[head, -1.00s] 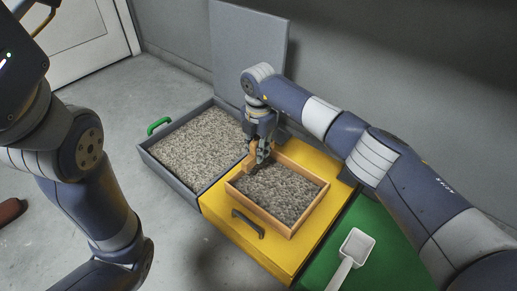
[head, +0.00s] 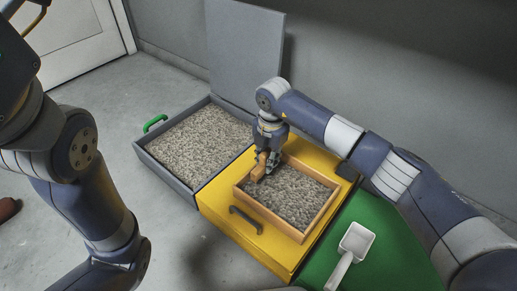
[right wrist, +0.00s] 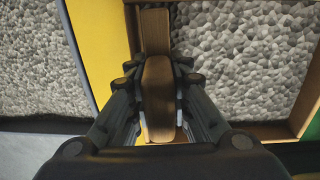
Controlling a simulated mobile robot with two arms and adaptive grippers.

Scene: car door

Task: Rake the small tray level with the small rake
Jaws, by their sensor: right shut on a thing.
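The small tray (head: 268,214) is a wooden-rimmed box of grey gravel on the yellow cabinet top. My right gripper (head: 267,168) is at the tray's far left corner, shut on the small wooden rake (head: 259,170). In the right wrist view, the rake's brown handle (right wrist: 160,100) sits between the fingers (right wrist: 160,78). The rake is by the tray's left wall; its working edge is hidden, so contact with the gravel cannot be told. The gravel surface looks slightly uneven. My left arm shows at the left, but its gripper is out of view.
A larger grey bin of gravel (head: 195,147) with a green handle (head: 155,122) stands left of the yellow cabinet (head: 218,205). A white scoop (head: 356,240) lies on the green surface (head: 325,262) at the right. A grey panel (head: 245,55) stands behind the bin.

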